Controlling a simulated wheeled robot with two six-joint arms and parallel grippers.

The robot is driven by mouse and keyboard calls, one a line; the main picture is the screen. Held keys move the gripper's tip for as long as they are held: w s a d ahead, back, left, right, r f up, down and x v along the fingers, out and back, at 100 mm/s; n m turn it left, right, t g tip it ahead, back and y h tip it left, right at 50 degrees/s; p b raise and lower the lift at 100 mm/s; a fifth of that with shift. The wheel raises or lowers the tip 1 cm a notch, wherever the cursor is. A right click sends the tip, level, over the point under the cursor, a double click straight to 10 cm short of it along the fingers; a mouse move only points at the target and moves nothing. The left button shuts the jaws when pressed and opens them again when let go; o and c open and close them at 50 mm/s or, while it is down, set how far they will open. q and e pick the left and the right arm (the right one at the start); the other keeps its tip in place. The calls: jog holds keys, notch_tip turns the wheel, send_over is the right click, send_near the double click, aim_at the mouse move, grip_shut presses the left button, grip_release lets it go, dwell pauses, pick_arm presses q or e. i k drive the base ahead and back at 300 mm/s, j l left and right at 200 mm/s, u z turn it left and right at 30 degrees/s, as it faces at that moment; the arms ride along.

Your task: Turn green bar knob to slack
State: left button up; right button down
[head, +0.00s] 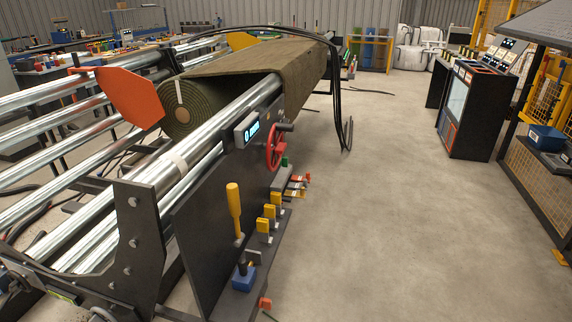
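A small green part (284,162), which looks like the green bar knob, sits on the dark side of the roller machine, just right of the red handwheel (273,148). It is too small and far to read its setting or any marking. A brown turf roll (188,108) lies on the metal rollers, with its sheet running back over the frame. Neither of my grippers is in view.
A yellow lever (235,205), several yellow clips and a blue block (244,277) line the machine's near side. A digital display (248,131) is above. Black cables (344,100) hang behind. The concrete floor (400,210) right of the machine is clear, up to a dark console (470,110).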

aim_at(284, 162)
jog(key=i+l+z, duration=0.1)
jog(key=i+l, duration=0.25)
jog(key=i, duration=0.15)
jog(key=i+l+z, duration=0.1)
jog(key=i+l, duration=0.2)
jog(key=i, duration=0.2)
